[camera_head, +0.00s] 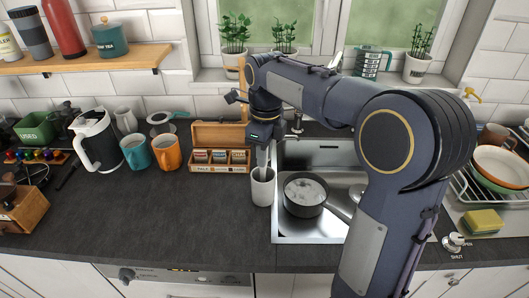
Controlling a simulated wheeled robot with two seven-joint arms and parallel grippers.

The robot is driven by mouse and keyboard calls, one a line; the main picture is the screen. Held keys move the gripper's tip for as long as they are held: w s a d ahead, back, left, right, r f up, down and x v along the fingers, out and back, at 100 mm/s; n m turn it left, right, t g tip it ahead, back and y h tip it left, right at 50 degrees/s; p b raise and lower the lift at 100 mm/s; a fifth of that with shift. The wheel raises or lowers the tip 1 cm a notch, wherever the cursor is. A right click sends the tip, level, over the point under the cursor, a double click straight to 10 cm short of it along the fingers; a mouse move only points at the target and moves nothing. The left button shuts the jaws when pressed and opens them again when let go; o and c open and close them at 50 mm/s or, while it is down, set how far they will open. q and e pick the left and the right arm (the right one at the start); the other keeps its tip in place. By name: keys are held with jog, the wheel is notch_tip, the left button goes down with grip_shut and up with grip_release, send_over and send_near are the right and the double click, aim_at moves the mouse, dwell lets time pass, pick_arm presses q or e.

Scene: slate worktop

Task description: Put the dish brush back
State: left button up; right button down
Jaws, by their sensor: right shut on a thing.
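My right gripper (262,152) points down just above a light grey cup (262,192) that stands at the left edge of the sink. It is shut on the dish brush, which is mostly hidden by the fingers and the cup. I cannot tell how far the brush is inside the cup. My left gripper is not in view.
The sink (315,232) to the right holds a dark pot (305,196) of sudsy water. A wooden tea box (219,158) with its lid up stands behind left of the cup. Orange (166,152) and teal (136,152) mugs and a kettle (96,140) stand further left.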

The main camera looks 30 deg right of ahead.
jog(key=c, duration=1.3)
grip_release()
jog(key=shift+f, duration=0.1)
notch_tip(320, 180, up, 12)
jog(key=shift+d+r+p, duration=0.15)
jog(key=shift+p, duration=0.55)
jog(key=s+a+f+n+t+y, duration=0.1)
jog(key=s+a+f+n+t, duration=0.1)
jog(key=s+f+n, duration=0.3)
jog(key=s+a+f+n+t+y, duration=0.1)
jog(key=s+a+f+n+t, duration=0.1)
jog(key=s+f+n, duration=0.3)
jog(key=s+a+f+n+t+y, duration=0.1)
jog(key=s+a+f+n, duration=0.2)
jog(key=s+f+n, duration=0.3)
jog(key=shift+s+a+f+n+t+y, duration=0.15)
jog(key=shift+s+n, duration=0.8)
jog(key=shift+n, duration=0.9)
jog(key=shift+s+a+r+n+t+y, duration=0.1)
jog(key=shift+s+n, duration=0.9)
jog(key=shift+n, duration=0.9)
jog(key=shift+s+a+f+n+t+y, duration=0.15)
jog(key=shift+s+n, duration=0.8)
jog(key=shift+n, duration=0.9)
jog(key=shift+r, duration=0.1)
